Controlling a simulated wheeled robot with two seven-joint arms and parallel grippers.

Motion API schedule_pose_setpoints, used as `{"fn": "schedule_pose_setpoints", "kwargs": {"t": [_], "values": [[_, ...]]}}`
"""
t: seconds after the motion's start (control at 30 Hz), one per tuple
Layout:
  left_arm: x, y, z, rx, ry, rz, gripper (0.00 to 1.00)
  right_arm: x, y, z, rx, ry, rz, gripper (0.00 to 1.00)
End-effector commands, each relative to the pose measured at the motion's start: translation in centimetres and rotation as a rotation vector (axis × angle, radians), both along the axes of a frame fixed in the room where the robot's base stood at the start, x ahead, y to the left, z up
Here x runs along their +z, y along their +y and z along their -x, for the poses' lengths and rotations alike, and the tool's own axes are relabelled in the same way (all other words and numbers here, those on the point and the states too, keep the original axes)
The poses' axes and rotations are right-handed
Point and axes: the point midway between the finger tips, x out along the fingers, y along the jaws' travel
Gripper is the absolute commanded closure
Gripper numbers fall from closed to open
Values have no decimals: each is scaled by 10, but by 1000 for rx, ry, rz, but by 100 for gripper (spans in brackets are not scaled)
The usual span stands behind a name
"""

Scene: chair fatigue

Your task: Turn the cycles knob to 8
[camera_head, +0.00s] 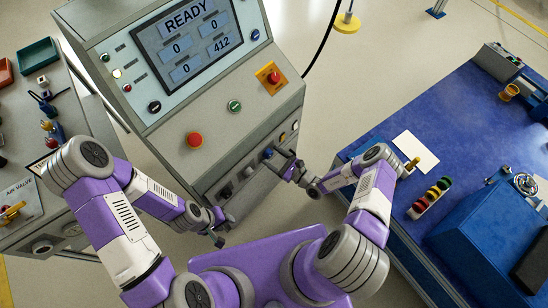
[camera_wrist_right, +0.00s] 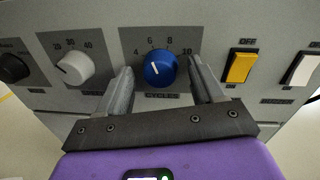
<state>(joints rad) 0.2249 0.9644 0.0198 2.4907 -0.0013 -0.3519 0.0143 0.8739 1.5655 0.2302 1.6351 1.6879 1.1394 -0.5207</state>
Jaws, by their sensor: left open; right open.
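The blue cycles knob (camera_wrist_right: 166,72) sits on the grey panel, under a scale marked 4, 6, 8 and 10. Its white pointer line tilts slightly left of straight up, near the 6. My left gripper (camera_head: 218,239) is open and empty, low before the console.
A white knob (camera_wrist_right: 76,68) and a dark knob (camera_wrist_right: 13,68) are left of the blue one. A yellow switch (camera_wrist_right: 241,67) and a white switch (camera_wrist_right: 304,69) are to its right. The console screen (camera_head: 188,42) reads READY. A blue-topped bench (camera_head: 440,115) stands right.

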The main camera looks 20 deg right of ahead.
Motion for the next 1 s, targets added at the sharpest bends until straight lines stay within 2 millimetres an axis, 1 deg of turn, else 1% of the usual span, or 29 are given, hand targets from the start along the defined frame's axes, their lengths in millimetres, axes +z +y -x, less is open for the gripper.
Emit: {"fn": "schedule_pose_setpoints", "kwargs": {"t": [0.07, 0.17, 0.43, 0.73, 1.0], "values": [[0, 0, 0, 0, 0, 0, 57, 0, 0, 0, 0, 0, 0, 33], [0, 0, 0, 0, 0, 0, 57, 0, 0, 0, 0, 0, 0, 47], [0, 0, 0, 0, 0, 0, 57, 0, 0, 0, 1, 0, 0, 88], [-2, 0, 0, 0, 0, 0, 57, -1, -1, 0, -1, 22, -34, 89], [-11, 0, 0, 0, 0, 0, 57, -2, -1, 0, 0, 107, -173, 89]]}}
